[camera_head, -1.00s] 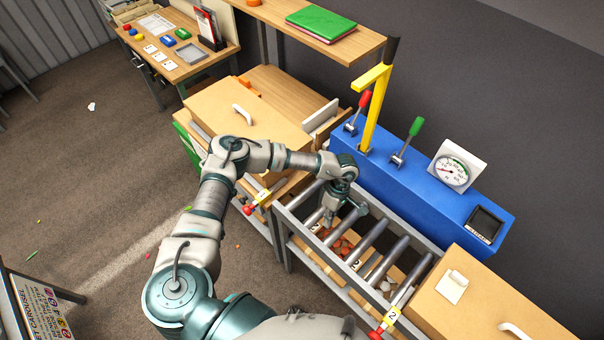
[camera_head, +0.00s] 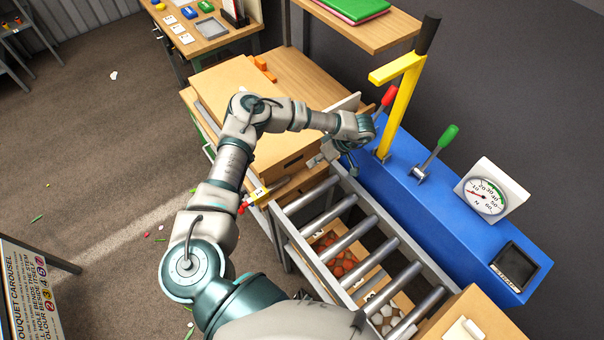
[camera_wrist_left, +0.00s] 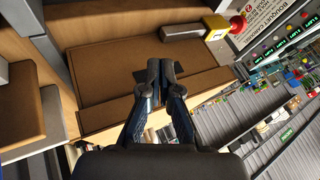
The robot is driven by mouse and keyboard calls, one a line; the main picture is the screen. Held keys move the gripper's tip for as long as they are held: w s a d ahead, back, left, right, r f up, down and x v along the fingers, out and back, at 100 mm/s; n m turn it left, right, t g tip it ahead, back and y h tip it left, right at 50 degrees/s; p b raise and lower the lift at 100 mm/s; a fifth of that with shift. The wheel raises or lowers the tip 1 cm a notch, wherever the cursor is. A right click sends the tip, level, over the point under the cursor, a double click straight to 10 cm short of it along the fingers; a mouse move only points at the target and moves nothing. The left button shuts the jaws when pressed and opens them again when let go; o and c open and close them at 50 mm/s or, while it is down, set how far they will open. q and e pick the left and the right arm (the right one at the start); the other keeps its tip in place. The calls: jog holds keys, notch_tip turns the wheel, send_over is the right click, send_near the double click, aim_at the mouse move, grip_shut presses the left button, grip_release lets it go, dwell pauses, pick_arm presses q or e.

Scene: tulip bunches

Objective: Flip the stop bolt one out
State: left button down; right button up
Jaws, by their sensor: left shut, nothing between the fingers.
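Stop bolt one (camera_head: 258,194) is a grey bar with a yellow block marked 1 and a red knob, at the left end of the roller lane. In the left wrist view the bolt (camera_wrist_left: 215,27) lies near the top, its grey bar pointing left and its red knob at the right. My left gripper (camera_head: 335,158) is over the far side of the lane's left end, by the cardboard box and apart from the bolt's knob. In the left wrist view its fingertips (camera_wrist_left: 160,66) are together and empty, in front of a brown cardboard surface. My right gripper is not in view.
A blue console (camera_head: 450,215) with red and green levers, a yellow post (camera_head: 400,105) and a gauge (camera_head: 487,195) stands behind the rollers. A cardboard box (camera_head: 275,140) is left of the lane. The rollers (camera_head: 345,240) are bare on top.

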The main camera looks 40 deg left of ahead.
pick_arm(q)
jog(key=b, duration=0.3)
send_near(291, 179)
jog(key=x, duration=0.2)
jog(key=shift+a+f, duration=0.15)
jog(key=shift+f, duration=0.1)
jog(key=b+x, duration=0.1)
jog(key=x, duration=0.2)
jog(key=shift+s+a+f, duration=0.2)
jog(key=shift+a+f, duration=0.05)
jog(key=shift+f, duration=0.05)
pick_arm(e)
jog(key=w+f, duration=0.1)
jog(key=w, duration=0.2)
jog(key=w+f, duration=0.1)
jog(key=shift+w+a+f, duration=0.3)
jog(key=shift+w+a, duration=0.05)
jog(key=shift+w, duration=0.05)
